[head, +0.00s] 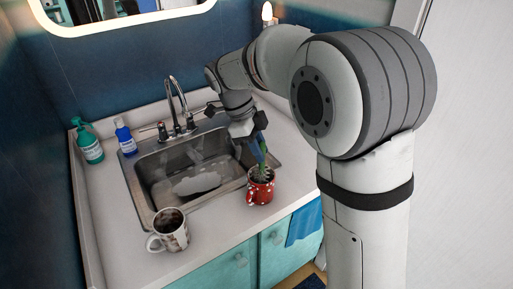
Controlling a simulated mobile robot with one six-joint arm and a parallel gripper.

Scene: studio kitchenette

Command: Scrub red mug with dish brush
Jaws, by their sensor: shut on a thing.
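The red mug (260,190) with white spots stands upright on the counter at the right front corner of the sink. My gripper (249,134) is above the mug and holds the dish brush (262,150), which has a blue and green handle. The brush points down, and its lower end is in or at the mug's opening. The bristles are partly hidden by the mug's rim. The fingertips are small and partly hidden here.
A patterned white mug (178,236) with dark contents stands at the front left of the sink (145,196). The faucet (177,108) rises behind the basin. A green bottle (90,146) and a blue bottle (125,138) stand at the back left. A blue towel (303,224) hangs in front.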

